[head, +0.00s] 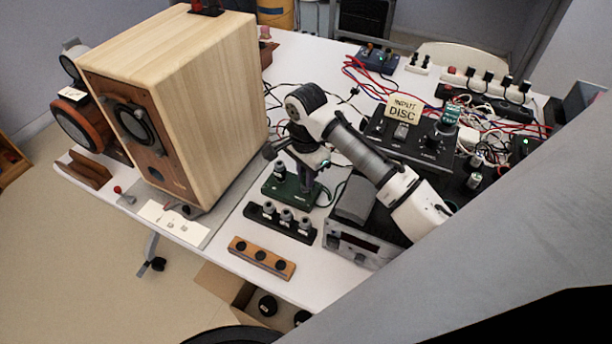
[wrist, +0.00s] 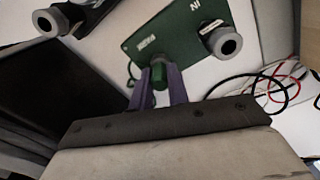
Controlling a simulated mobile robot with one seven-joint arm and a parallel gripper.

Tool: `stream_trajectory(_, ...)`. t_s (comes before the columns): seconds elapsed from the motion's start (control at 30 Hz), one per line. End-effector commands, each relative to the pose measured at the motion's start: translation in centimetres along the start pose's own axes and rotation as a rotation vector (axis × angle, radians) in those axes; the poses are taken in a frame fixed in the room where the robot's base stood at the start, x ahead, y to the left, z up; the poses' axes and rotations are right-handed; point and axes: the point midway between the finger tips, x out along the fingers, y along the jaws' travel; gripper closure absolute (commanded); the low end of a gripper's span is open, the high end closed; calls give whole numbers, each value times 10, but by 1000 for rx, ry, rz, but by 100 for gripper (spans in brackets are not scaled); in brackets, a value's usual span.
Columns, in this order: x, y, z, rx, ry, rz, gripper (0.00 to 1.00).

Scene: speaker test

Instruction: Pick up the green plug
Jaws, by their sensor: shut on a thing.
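The green plug (wrist: 159,71) shows in the wrist view between the two purple fingers of my gripper (wrist: 158,77). My gripper is shut on it, with a finger on each side. Just beyond the plug is a green box (wrist: 178,38) marked "IN", with a grey round connector (wrist: 226,42) on its top. I cannot tell whether the plug is still seated in the box. In the head view my gripper (head: 308,183) points down at the green box (head: 285,191) on the white table. The plug is not clearly visible there.
A black strip with grey connectors (head: 281,221) and a wooden block with dark holes (head: 262,257) lie in front. A large wooden speaker (head: 205,100) stands left. Black equipment (head: 366,205) sits close on the right. Loose cables run behind, and a thin cable (wrist: 262,80) lies near the box.

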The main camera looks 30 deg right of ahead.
Motion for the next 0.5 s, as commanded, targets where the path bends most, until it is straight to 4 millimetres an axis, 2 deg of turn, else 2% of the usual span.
stream_trajectory(0.17, -10, -1, 0, 0, 2, -2, 100)
stream_trajectory(0.27, -24, -1, 0, -1, 2, -3, 100)
stream_trajectory(0.37, -42, -1, 0, -2, 2, -4, 100)
stream_trajectory(0.5, -78, -1, -1, 0, 5, -3, 100)
